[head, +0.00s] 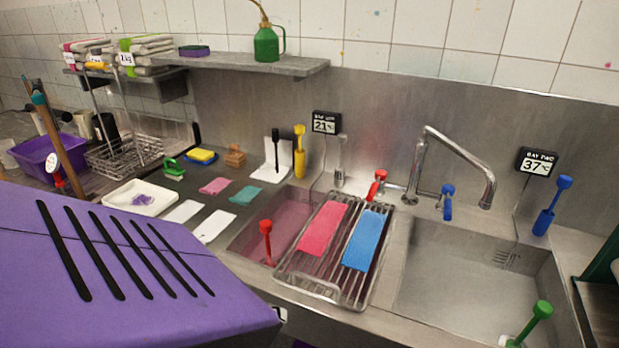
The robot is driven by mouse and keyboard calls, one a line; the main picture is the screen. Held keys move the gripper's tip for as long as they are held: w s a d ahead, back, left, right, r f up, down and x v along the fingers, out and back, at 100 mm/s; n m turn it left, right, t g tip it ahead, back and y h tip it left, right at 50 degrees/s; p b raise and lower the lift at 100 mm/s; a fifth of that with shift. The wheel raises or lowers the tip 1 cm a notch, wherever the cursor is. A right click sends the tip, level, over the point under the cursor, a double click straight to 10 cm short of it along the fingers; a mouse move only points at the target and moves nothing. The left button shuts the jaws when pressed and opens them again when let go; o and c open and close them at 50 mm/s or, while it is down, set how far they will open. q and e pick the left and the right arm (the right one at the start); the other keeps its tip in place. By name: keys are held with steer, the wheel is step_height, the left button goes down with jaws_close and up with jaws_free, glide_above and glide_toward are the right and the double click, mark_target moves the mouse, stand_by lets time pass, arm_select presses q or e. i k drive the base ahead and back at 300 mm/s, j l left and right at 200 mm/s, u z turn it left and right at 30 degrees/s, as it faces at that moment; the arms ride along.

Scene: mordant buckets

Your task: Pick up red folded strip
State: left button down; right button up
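A red-pink folded strip (322,229) lies flat on the wire rack (283,273) over the left sink. It is on the left half of the rack, with a blue folded strip (367,240) beside it on the right and a gap between them. Neither of my grippers shows in the head view, so I cannot see whether they are open or shut.
A red-handled tool (266,237) stands in the left sink (245,236), close to the rack's left edge. A faucet (440,150) with a red tap (377,184) and a blue tap (447,200) stands behind. The right sink (460,285) holds a green-handled tool (540,312).

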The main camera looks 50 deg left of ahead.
mark_target(316, 239)
steer(key=u, duration=1.4)
steer(key=i+l+u, duration=0.4)
steer(key=l, duration=0.15)
steer(key=k, duration=0.1)
